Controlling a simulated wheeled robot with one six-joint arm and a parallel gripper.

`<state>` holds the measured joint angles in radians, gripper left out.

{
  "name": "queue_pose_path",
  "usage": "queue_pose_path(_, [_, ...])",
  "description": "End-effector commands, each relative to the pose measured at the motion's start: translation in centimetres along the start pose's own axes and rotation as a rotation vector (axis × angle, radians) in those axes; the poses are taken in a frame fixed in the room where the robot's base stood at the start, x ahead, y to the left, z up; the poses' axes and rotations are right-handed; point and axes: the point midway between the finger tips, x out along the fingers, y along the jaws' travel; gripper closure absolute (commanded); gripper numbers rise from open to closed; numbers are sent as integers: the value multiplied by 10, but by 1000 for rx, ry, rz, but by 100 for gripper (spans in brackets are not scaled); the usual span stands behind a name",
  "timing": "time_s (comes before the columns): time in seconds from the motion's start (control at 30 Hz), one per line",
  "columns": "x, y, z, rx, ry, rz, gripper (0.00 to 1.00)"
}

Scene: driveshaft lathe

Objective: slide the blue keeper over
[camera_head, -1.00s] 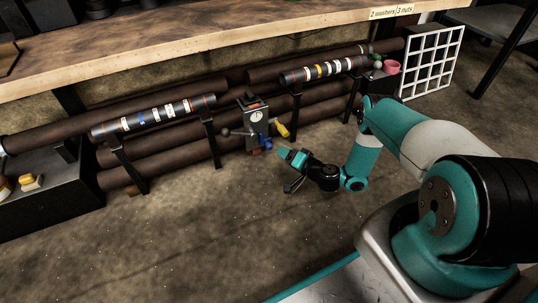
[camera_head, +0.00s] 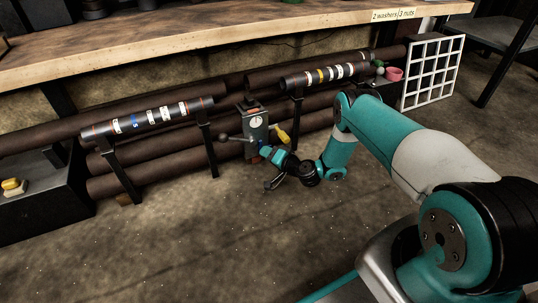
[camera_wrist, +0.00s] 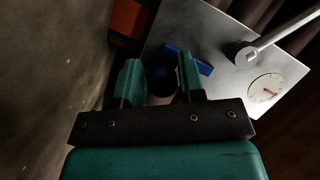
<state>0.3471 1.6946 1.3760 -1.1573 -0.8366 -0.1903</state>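The blue keeper (camera_wrist: 186,62) is a small blue bar low on a grey panel (camera_wrist: 222,28) in the wrist view. My gripper (camera_wrist: 161,75) is in front of it with its two teal fingers apart. The keeper shows behind and between the fingertips; part of it is hidden, and I cannot tell whether they touch it. In the head view my gripper (camera_head: 267,153) is at the lower front of the grey valve box (camera_head: 256,130) and covers its lower part.
The box carries a dial (camera_wrist: 265,89), a grey lever (camera_wrist: 275,38), a yellow handle (camera_head: 281,137) and an orange-red block (camera_wrist: 129,18). Dark pipes (camera_head: 165,172) run behind it. Black brackets (camera_head: 207,150) stand either side. The floor in front is clear.

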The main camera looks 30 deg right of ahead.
Motion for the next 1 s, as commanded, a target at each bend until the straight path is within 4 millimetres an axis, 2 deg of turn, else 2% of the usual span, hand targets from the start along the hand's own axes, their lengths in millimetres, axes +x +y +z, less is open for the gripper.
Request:
queue_pose_path(0.03, [0, -1, -2, -1, 3, -3, 86])
queue_pose_path(0.1, [1, -2, -2, -2, 4, -4, 100])
queue_pose_path(0.33, [2, -4, -2, -5, 5, -6, 100])
queue_pose_path(0.6, [16, -30, 29, -9, 6, -9, 100])
queue_pose_path(0.93, [20, -35, 35, -8, 4, -15, 100])
queue_pose_path(0.97, [20, -35, 36, -8, 3, -16, 65])
queue_pose_path(1.0, [20, -36, 36, -9, 3, -17, 56])
